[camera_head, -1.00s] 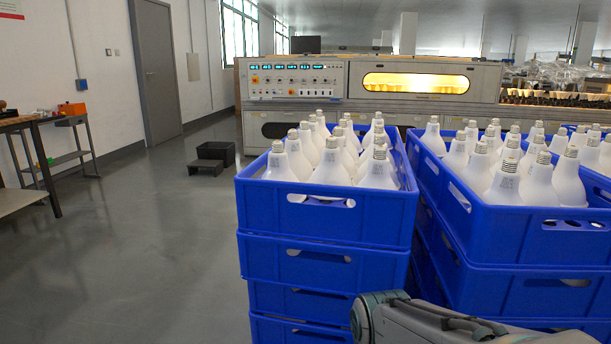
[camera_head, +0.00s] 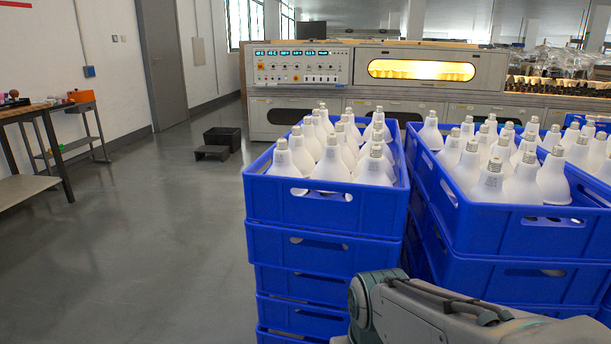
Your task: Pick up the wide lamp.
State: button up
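White lamps with metal screw caps stand upright, caps up, in blue crates. Several lamps (camera_head: 331,165) fill the top crate (camera_head: 300,206) of the nearer left stack. More lamps (camera_head: 523,182) stand in the top crate (camera_head: 520,232) of the right stack, and they look about alike in shape. I cannot tell which one is the wide lamp. Part of my grey arm (camera_head: 430,312) shows at the bottom right, in front of the crates. My gripper is out of the picture.
A long machine (camera_head: 300,95) with a control panel and a lit window stands behind the crates. A black bin (camera_head: 222,138) is on the floor beside it. A workbench (camera_head: 50,112) is at the far left. The grey floor (camera_head: 150,250) left of the crates is clear.

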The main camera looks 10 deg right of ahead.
aim_at(331, 167)
jog(key=z, duration=0.05)
jog(key=k, duration=1.15)
jog(key=u, duration=0.75)
jog(key=i, duration=1.15)
jog(key=z, duration=0.7)
jog(key=i, duration=0.55)
jog(key=z, duration=0.55)
